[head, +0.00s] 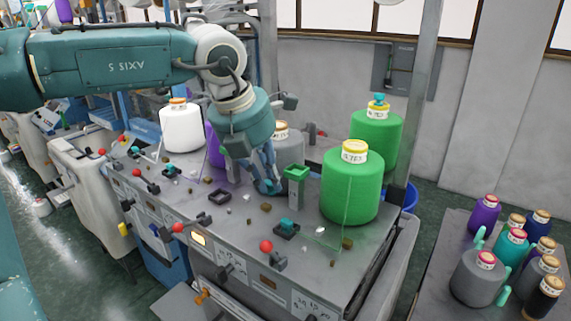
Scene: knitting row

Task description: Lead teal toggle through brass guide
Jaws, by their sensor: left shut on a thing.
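My left gripper (268,187) points down at the middle of the grey machine top (250,236), just left of a green post with a square head (297,173). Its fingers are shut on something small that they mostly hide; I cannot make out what. A small teal toggle-like piece (287,225) sits in a dark square mount nearer the front, apart from the fingers. Another teal piece (171,170) is at the back left of the top. Small brass-coloured pieces lie on the top, one in front of the gripper (266,208); I cannot tell which is the guide. My right gripper is not in view.
A large green cone (350,190) stands right of the gripper, another green cone (377,135) behind it. White (181,130), purple and grey cones stand behind the gripper. Red-knobbed levers (267,247) line the front edge. A side table (440,270) at right holds several spools.

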